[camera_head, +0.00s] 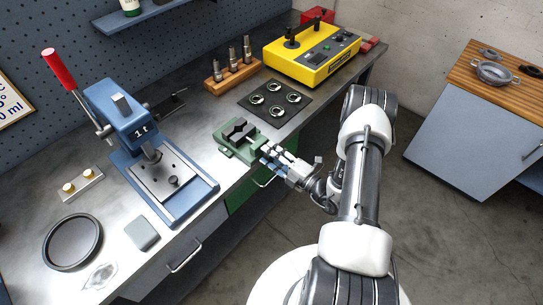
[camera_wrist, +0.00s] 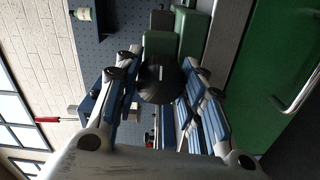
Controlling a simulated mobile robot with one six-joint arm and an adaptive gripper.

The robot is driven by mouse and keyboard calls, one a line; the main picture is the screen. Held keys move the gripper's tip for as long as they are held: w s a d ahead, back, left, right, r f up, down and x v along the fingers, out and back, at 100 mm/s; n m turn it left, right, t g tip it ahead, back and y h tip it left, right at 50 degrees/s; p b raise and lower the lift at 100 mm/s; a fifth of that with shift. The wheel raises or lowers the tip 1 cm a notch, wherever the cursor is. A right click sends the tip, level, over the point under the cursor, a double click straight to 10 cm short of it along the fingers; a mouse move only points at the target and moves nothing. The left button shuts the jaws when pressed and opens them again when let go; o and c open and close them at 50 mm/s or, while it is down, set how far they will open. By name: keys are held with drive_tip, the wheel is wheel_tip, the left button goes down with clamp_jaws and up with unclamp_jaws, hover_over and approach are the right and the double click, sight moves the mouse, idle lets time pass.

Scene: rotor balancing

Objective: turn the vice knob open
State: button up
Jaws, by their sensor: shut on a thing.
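The green vice (camera_head: 232,148) with dark jaws stands at the front edge of the bench, in the middle of the head view. My gripper (camera_head: 270,152) reaches its front side from the right. In the wrist view the round black vice knob (camera_wrist: 161,78) sits between the blue-padded fingers of my gripper (camera_wrist: 160,95), which are shut on it. Green vice parts (camera_wrist: 195,28) show behind the knob. In the head view the knob is hidden by the fingers.
A blue press (camera_head: 145,150) with a red-tipped lever stands left of the vice. A black mat (camera_head: 275,112) with several rings, a wooden block (camera_head: 232,80) with metal pieces and a yellow tester (camera_head: 312,60) are farther back. A green cabinet front (camera_head: 240,190) lies below the vice.

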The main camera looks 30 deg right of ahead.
drive_tip(key=n, duration=0.4)
drive_tip(key=shift+n+b, duration=0.3)
drive_tip(key=shift+b, duration=0.05)
drive_tip(key=n+b, duration=0.1)
drive_tip(key=n, duration=0.3)
drive_tip(key=shift+f+n, duration=0.1)
drive_tip(key=shift+n, duration=0.2)
drive_tip(key=n, duration=0.4)
drive_tip(key=shift+n+b, duration=0.3)
drive_tip(key=shift+b, duration=0.1)
drive_tip(key=shift+n+b, duration=0.45)
drive_tip(key=shift+n, duration=1.35)
drive_tip(key=o, duration=1.1)
